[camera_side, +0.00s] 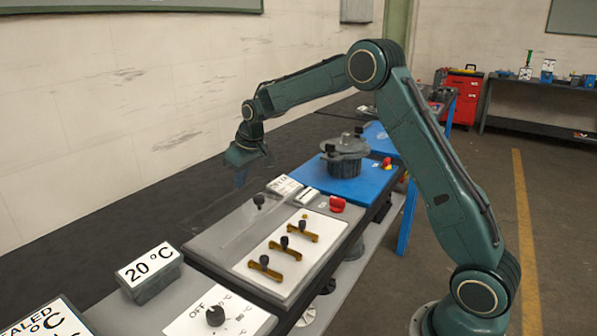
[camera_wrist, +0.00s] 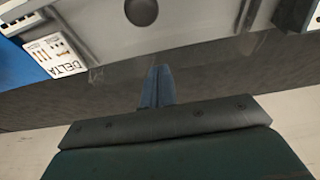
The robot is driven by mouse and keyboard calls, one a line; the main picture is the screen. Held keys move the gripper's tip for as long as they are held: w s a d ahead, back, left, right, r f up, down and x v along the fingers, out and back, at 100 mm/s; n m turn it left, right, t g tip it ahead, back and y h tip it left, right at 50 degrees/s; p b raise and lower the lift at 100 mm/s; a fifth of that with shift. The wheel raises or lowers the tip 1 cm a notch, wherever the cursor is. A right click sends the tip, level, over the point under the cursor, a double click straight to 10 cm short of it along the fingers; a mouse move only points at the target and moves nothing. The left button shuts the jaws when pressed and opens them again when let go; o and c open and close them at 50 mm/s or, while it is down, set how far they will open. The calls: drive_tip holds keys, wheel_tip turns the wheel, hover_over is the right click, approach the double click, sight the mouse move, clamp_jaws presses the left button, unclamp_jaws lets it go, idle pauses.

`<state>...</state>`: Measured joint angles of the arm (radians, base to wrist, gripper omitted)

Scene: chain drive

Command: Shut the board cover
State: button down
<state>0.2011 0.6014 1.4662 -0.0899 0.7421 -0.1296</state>
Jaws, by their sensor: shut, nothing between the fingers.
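The board (camera_side: 318,257) is a grey unit with a white panel on the table, carrying three brass bars with black knobs. A faint see-through sheet (camera_side: 222,207), apparently the board cover, shows at the board's wall side; its outline and exact angle are hard to make out. My gripper (camera_side: 240,180) points down behind the board's wall-side edge, near this sheet. Its fingers (camera_wrist: 158,88) are shut and empty in the wrist view. Whether they touch the cover cannot be told.
A blue plate (camera_side: 318,178) with a dark lidded pot (camera_side: 345,155) stands beyond the board. A red switch (camera_side: 337,204) sits at the board's far end. A "20 °C" block (camera_side: 149,271) and a dial panel (camera_side: 218,313) are nearer. The dark strip along the wall is clear.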

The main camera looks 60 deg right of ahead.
sight(254, 207)
drive_tip(key=shift+x, duration=0.9)
drive_tip(key=shift+s+r, duration=0.1)
drive_tip(key=shift+s, duration=1.9)
drive_tip(key=shift+s, duration=0.15)
drive_tip(key=s, duration=1.6)
drive_tip(key=shift+s, duration=0.45)
wheel_tip(254, 207, up, 10)
drive_tip(key=w, duration=0.1)
drive_tip(key=shift+w, duration=0.15)
